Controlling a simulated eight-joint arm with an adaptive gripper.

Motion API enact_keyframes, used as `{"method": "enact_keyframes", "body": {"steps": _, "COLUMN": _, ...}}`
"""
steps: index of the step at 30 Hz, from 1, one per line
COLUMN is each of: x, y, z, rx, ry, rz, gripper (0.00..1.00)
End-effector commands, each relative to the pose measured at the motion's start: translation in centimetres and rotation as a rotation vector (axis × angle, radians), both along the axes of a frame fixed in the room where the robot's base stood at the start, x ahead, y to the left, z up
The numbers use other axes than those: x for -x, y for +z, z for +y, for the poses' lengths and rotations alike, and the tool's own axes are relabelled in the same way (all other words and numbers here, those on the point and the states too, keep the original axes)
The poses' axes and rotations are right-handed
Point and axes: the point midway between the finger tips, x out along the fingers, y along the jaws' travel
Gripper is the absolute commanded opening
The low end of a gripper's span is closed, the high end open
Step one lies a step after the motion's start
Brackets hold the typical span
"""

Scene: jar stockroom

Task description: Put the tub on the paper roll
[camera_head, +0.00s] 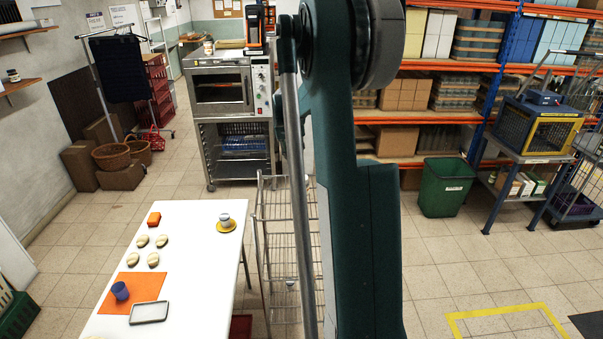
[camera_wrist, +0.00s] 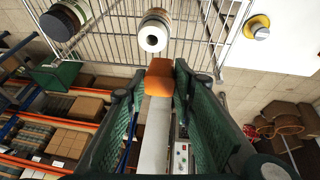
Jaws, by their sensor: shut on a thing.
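My gripper (camera_wrist: 160,88) is shut on an orange block-like thing, which I take to be the tub (camera_wrist: 159,77), held between the green fingertips in the wrist view. The paper roll (camera_wrist: 153,38), a white ring-ended cylinder with a brownish side, shows just beyond the fingertips, over the wire rack. The held tub is apart from the roll in the picture; the height between them is hard to tell. In the head view my arm covers the middle, and the gripper, held tub and roll are not visible.
The wire rack (camera_head: 272,213) stands beside the white table (camera_head: 190,270). A dark-topped round container (camera_wrist: 60,22) is near the roll.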

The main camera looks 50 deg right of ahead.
Motion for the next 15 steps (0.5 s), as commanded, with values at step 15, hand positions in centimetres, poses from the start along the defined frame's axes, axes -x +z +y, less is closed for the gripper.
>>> {"method": "enact_keyframes", "body": {"steps": 15, "x": 1.8, "y": 2.0, "z": -2.5, "rx": 0.003, "ry": -0.009, "rz": -0.002, "gripper": 0.13}}
